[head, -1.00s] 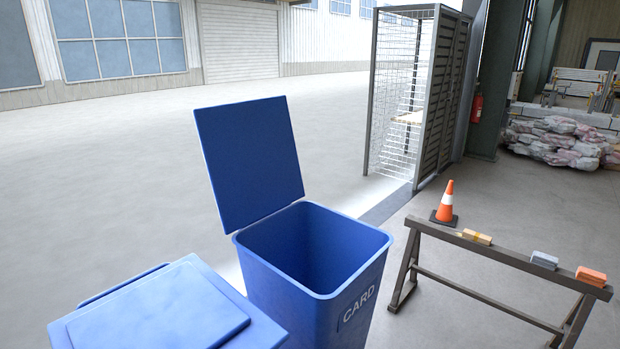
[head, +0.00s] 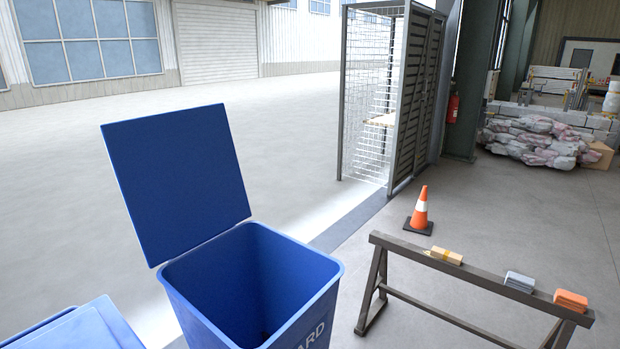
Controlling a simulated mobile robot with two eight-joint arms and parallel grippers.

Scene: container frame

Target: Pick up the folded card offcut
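Three small items lie apart on the top beam of a wooden trestle (head: 480,278) at the right of the head view. The left one is a tan, folded-looking piece (head: 444,256), which looks most like the card offcut. The middle one is a grey-blue block or stack (head: 519,282). The right one is an orange stack (head: 570,300) near the beam's end. Neither of my grippers is in view.
An open blue bin (head: 190,290) with part of the word CARD on its front stands left of the trestle, lid up. A second blue bin (head: 85,330) is at lower left. A traffic cone (head: 420,212) stands behind the trestle. A mesh cage (head: 390,100) is farther back.

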